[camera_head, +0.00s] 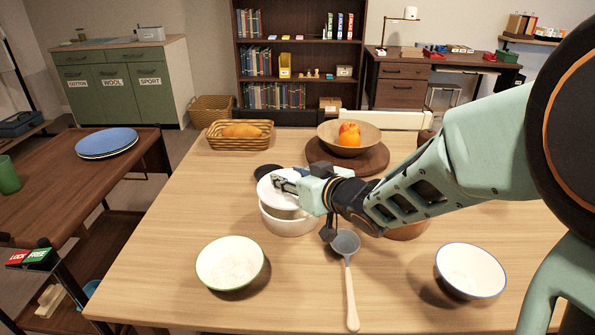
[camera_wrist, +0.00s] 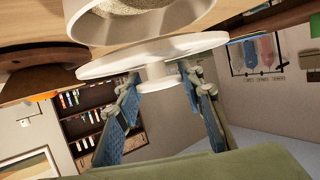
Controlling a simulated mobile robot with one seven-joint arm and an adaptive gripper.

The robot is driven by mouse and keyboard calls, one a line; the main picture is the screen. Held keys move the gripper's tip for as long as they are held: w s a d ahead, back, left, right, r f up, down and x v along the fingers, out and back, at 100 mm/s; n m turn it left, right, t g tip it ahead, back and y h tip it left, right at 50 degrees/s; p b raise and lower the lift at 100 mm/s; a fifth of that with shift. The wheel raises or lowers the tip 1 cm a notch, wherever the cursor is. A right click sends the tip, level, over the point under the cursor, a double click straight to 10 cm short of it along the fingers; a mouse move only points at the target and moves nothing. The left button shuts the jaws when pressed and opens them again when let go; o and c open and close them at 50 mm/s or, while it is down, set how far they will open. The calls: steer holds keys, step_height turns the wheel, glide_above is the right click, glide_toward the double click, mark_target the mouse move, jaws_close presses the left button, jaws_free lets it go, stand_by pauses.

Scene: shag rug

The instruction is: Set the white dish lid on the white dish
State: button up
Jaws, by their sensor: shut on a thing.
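The white dish (camera_head: 292,224) stands on the wooden table, left of its middle. My gripper (camera_head: 284,184) is shut on the knob of the white dish lid (camera_head: 268,197). The lid is over the dish, offset toward its far left side in the head view. In the wrist view, the fingers (camera_wrist: 160,88) are on both sides of the lid's knob, and the lid (camera_wrist: 190,50) looks close to the dish (camera_wrist: 185,27). Part of the dish's opening and a pale filling show past the lid. I cannot tell if lid and rim touch.
A ladle (camera_head: 349,290) and two bowls, one green-rimmed (camera_head: 230,284) and one blue-rimmed (camera_head: 470,290), lie nearer. A dark round thing (camera_head: 266,170) is behind the lid. A fruit bowl (camera_head: 337,146) on a round board (camera_head: 375,163) and a bread basket (camera_head: 214,142) stand farther back.

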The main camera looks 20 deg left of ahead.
steer(key=shift+f+b, duration=0.7)
steer(key=shift+f, duration=0.4)
steer(key=shift+f+b, duration=0.4)
steer(key=shift+f, duration=0.3)
stand_by(0.7)
steer(key=o, duration=1)
steer(key=shift+r, duration=0.1)
steer(key=shift+p+v, duration=1.7)
steer(key=shift+v, duration=1.5)
steer(key=shift+p+v, duration=1.15)
steer(key=shift+v, duration=1.15)
